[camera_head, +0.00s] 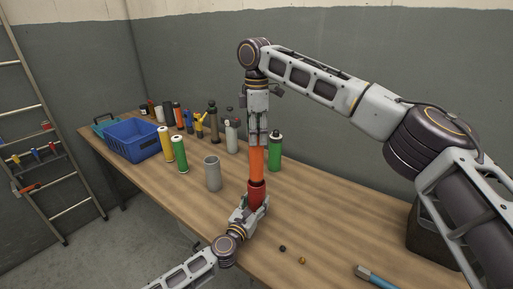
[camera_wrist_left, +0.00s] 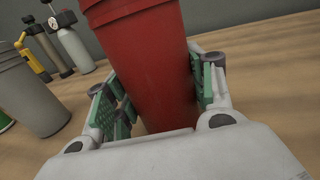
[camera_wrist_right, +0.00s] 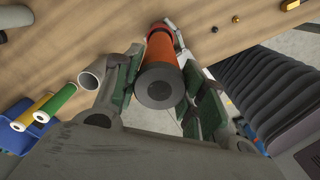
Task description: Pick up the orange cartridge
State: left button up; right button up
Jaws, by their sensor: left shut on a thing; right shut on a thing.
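The orange cartridge (camera_head: 257,163) stands upright near the middle of the bench, its lower end in or against a red cup (camera_head: 257,190). My right gripper (camera_head: 257,143) comes from above and is shut on the cartridge's upper part. In the right wrist view the cartridge (camera_wrist_right: 160,50) shows its dark grey end between the green finger pads. My left gripper (camera_head: 253,204) is low over the bench and shut on the red cup. In the left wrist view the cup (camera_wrist_left: 155,65) sits between both green pads. Whether the cartridge's lower end touches the cup's bottom is hidden.
A grey cup (camera_head: 212,174) stands left of the red cup, and a green cartridge (camera_head: 275,153) close at right. Yellow (camera_head: 166,143) and green (camera_head: 181,155) cartridges stand by a blue basket (camera_head: 137,143). Several bottles line the back. A blue tool (camera_head: 376,276) lies at the front right.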

jog(key=shift+r, duration=1.15)
pick_arm(q)
jog(key=o, duration=1.2)
jog(key=shift+v, duration=5.95)
jog(key=shift+s+a, duration=0.1)
pick_arm(e)
jog(key=shift+s, duration=0.1)
